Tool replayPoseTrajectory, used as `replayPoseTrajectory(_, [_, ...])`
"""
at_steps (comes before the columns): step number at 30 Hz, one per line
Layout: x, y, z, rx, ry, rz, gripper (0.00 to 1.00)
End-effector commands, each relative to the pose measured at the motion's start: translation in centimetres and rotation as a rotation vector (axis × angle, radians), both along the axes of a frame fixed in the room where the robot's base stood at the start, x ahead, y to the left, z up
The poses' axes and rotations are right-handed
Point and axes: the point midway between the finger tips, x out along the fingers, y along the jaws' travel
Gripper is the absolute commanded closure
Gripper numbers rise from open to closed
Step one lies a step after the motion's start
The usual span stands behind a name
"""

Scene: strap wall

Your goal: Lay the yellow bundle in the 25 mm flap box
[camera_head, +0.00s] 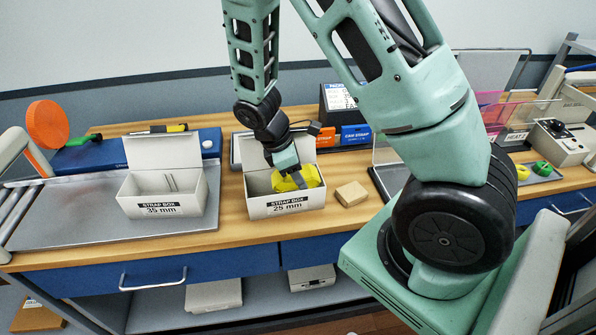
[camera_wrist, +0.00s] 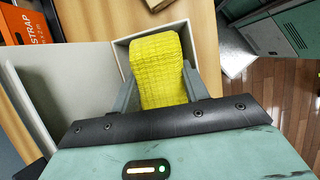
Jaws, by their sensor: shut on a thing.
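The yellow bundle (camera_head: 298,179) is between the fingers of my gripper (camera_head: 290,178), which is shut on it. In the head view the bundle is at the mouth of the white box labelled 25 mm (camera_head: 289,208), partly behind its front wall. The box's flap stands open at the back. The wrist view shows the yellow bundle (camera_wrist: 160,72) between both fingers, over the opening of the white box (camera_wrist: 122,50). Whether the bundle touches the box floor is hidden.
A white box labelled 35 mm (camera_head: 163,205) stands open on a grey mat to the left. A small tan block (camera_head: 351,193) lies just right of the 25 mm box. Orange and blue strap packs (camera_head: 355,135) stand behind. My arm covers much of the right side.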

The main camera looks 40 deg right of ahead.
Motion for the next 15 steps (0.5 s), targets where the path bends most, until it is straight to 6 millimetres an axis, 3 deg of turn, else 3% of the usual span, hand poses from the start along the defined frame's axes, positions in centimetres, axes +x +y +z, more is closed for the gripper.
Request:
replayPoseTrajectory(6, [0.02,0.00,-0.33,0.001,-0.001,0.000,0.78])
replayPoseTrajectory(7, [0.02,0.01,-0.33,0.000,0.000,0.000,0.47])
replayPoseTrajectory(15, [0.00,0.00,-0.30,0.000,0.000,0.000,0.46])
